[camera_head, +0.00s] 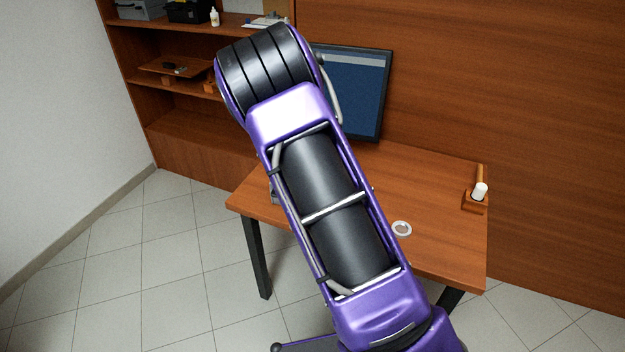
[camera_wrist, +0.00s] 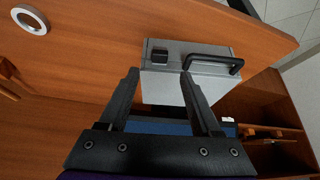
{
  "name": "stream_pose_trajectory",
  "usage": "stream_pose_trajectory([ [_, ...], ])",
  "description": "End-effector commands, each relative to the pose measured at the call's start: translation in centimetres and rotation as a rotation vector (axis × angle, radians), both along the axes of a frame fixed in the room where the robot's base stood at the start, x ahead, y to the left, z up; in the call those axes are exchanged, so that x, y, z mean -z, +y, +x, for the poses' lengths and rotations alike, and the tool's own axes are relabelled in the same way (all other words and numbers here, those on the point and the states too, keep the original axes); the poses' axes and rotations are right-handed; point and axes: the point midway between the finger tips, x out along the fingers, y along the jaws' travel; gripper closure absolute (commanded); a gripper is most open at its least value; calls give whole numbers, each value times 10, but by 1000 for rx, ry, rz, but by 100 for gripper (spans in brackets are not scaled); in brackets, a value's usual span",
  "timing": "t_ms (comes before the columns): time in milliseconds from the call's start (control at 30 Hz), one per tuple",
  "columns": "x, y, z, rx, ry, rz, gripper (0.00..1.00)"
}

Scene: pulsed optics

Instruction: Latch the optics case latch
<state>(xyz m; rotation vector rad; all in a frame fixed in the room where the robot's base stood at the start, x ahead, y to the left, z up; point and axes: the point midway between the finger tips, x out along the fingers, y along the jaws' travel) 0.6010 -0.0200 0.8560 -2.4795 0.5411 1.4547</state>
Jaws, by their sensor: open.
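The optics case (camera_wrist: 192,90) is a light grey box on the wooden desk, in the middle of the wrist view. A small black latch (camera_wrist: 160,56) sits on it at the left, and a black bar handle (camera_wrist: 240,68) is at its right. I cannot tell whether the latch is closed. My gripper (camera_wrist: 159,76) is open, its two black fingers apart and pointing at the case, with the latch seen between and just beyond the tips. No contact is clear. In the head view my arm hides the gripper and most of the case.
The desk (camera_head: 445,200) carries a monitor (camera_head: 358,95) at the back, a small holder with a white-topped item (camera_head: 478,193) at right, and a silver ring (camera_head: 402,228), also in the wrist view (camera_wrist: 30,19). Shelves (camera_head: 180,85) stand behind left. The desk's right part is mostly clear.

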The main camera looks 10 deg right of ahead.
Motion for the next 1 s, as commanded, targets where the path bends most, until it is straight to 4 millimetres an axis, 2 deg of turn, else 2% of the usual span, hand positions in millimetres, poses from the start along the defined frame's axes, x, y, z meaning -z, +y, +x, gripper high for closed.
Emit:
stream_pose_trajectory([
  [33, -13, 5, -6, -4, -3, 1, 35],
  [200, -47, 12, -23, -4, -2, 0, 35],
  [400, -72, 18, -36, -2, -1, 1, 35],
  [600, -79, 19, -41, -1, 1, 0, 35],
  [1000, -80, 18, -41, 0, 0, 0, 35],
])
